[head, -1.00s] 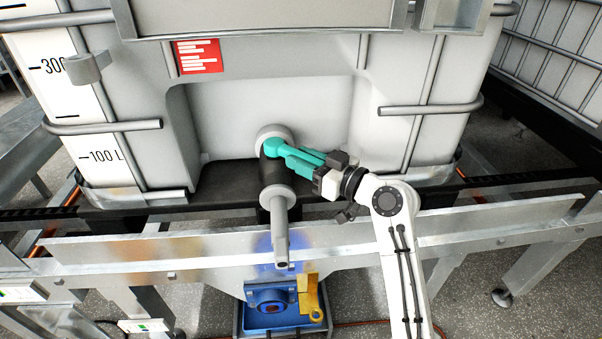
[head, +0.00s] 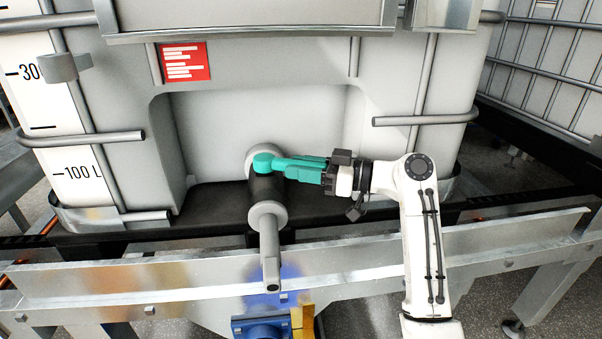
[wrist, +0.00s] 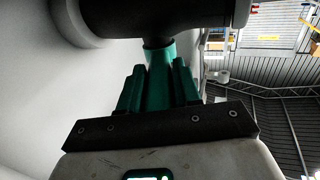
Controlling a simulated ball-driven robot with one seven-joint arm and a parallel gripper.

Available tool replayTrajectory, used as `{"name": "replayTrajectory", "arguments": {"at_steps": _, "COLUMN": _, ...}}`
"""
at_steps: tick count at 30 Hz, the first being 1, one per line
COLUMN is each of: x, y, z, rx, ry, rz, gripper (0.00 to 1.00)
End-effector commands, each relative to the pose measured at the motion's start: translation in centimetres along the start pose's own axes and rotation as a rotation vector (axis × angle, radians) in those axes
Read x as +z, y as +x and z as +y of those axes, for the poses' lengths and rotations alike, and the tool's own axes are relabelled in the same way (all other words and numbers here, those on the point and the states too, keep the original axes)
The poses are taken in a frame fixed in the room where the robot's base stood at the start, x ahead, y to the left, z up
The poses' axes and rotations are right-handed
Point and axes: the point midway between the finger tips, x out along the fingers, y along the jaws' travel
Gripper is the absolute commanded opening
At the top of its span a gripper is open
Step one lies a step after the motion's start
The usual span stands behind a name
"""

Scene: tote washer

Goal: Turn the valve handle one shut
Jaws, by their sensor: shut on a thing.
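The teal valve handle (head: 263,161) sits on top of a black valve body (head: 266,192) at the front of the white tank. It points right, roughly crosswise to the grey outlet pipe (head: 270,245), which runs toward me. My gripper (head: 300,169) comes from the right and is shut on the handle; its fingers are a similar teal, so the handle's outer end is hard to tell from them. In the wrist view the handle (wrist: 158,58) runs between the two green fingers (wrist: 158,78) up to the dark valve body.
The white tank (head: 250,120) with its cage bars rises behind the valve. A metal rail (head: 130,280) crosses in front, below the pipe. A blue unit (head: 262,328) with a yellow part (head: 303,318) stands below. A red label (head: 184,62) is on the tank.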

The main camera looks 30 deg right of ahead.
Motion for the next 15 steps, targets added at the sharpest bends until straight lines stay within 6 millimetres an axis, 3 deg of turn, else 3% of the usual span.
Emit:
{"name": "replayTrajectory", "arguments": {"at_steps": 9, "x": 0.05, "y": -0.41, "z": 0.1, "rx": 0.002, "ry": 0.0, "rz": -0.001, "gripper": 0.0}}
{"name": "replayTrajectory", "arguments": {"at_steps": 10, "x": 0.06, "y": -0.41, "z": 0.11, "rx": 0.002, "ry": 0.0, "rz": -0.001, "gripper": 0.34}}
{"name": "replayTrajectory", "arguments": {"at_steps": 15, "x": 0.05, "y": -0.3, "z": 0.08, "rx": 0.002, "ry": 0.001, "rz": -0.001, "gripper": 0.51}}
